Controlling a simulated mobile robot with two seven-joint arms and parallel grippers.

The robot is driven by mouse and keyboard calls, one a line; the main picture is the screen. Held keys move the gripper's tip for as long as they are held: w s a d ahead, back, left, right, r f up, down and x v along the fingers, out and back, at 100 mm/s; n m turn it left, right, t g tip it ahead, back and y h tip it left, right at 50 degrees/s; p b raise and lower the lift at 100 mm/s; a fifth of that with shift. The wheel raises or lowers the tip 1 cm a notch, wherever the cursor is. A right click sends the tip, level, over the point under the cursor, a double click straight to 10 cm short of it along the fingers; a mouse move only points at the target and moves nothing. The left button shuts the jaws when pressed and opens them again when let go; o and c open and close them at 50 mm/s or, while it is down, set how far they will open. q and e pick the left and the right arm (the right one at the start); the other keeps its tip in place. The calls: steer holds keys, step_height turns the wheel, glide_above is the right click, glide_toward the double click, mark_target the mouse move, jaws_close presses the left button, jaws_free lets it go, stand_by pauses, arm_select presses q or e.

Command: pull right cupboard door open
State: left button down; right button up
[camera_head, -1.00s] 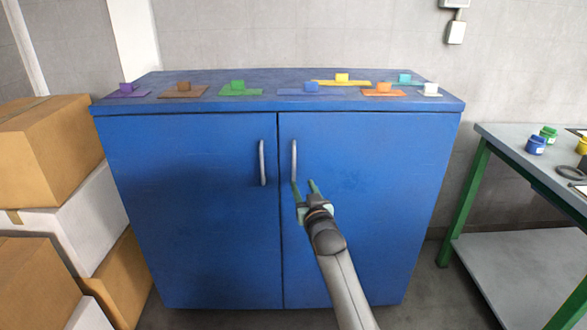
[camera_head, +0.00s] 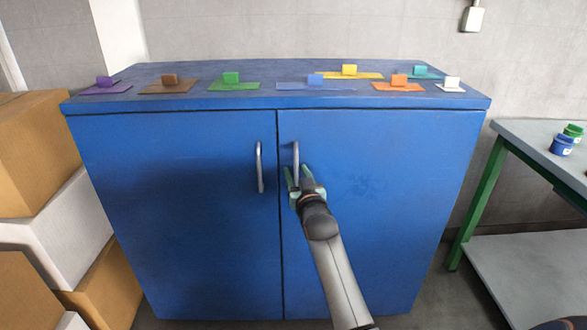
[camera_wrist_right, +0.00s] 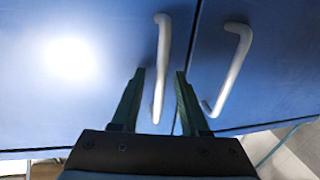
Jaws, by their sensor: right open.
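The blue cupboard (camera_head: 180,230) stands ahead with both doors shut. The right cupboard door (camera_head: 390,200) has a vertical silver handle (camera_head: 296,153) near the middle seam. My right gripper (camera_head: 297,172) is open at the lower part of this handle. In the right wrist view the handle (camera_wrist_right: 163,50) runs between the two green fingers of the gripper (camera_wrist_right: 160,73), with a gap visible on each side. The left door's handle (camera_head: 260,168) is just to the left; it also shows in the right wrist view (camera_wrist_right: 232,65). My left gripper is out of view.
Several coloured blocks on flat plates, such as the green one (camera_head: 232,80), lie on the cupboard top. Stacked boxes (camera_head: 40,160) stand at the left. A green-legged table (camera_head: 540,150) with small pots stands at the right.

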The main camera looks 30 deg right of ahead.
steer(key=shift+w+d, duration=0.1)
steer(key=shift+w, duration=0.2)
steer(key=shift+c, duration=0.4)
jaws_close()
steer(key=shift+r, duration=0.1)
stand_by(0.8)
